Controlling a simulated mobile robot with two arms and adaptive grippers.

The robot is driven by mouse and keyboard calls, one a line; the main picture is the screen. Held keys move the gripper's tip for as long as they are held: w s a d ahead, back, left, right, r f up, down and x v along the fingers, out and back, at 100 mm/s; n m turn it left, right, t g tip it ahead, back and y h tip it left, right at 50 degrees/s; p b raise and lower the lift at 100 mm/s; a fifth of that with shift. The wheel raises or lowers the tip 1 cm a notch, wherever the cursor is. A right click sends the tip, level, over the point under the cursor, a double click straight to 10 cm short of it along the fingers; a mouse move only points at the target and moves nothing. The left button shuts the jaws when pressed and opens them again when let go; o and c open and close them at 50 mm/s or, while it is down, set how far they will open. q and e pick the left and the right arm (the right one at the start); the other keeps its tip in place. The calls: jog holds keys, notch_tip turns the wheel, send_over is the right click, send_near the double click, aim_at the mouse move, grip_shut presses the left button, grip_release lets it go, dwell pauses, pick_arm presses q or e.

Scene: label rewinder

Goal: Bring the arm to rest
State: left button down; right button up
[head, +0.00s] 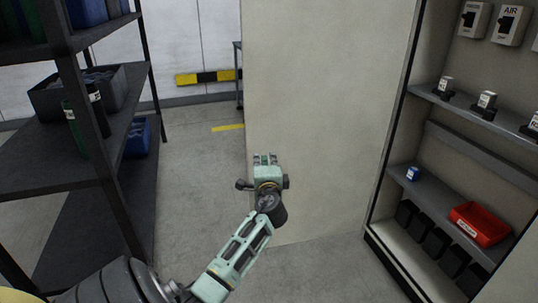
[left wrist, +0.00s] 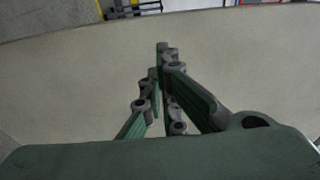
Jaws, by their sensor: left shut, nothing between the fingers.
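My left gripper (head: 265,159) is held out in front of the pale cabinet side panel in the head view, with its arm coming up from the bottom left. It also shows in the left wrist view (left wrist: 163,50), where its green and grey fingers come together at the tips. It is shut and holds nothing. A plain pale surface fills most of the wrist view behind the fingers. My right gripper is in neither view.
A dark shelf rack (head: 120,88) with a black bin (head: 50,100) and blue bins stands at the left. The pale panel (head: 320,110) is close behind my gripper. At the right, an open cabinet holds a red tray (head: 482,226) and a small blue item (head: 412,174). Grey floor (head: 195,190) is clear between.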

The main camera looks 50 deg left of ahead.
pick_arm(q)
jog(key=s+d, duration=0.2)
jog(key=s, duration=0.4)
jog(key=shift+s+d+r+p, duration=0.15)
jog(key=shift+s+p, duration=0.2)
jog(key=shift+s, duration=0.05)
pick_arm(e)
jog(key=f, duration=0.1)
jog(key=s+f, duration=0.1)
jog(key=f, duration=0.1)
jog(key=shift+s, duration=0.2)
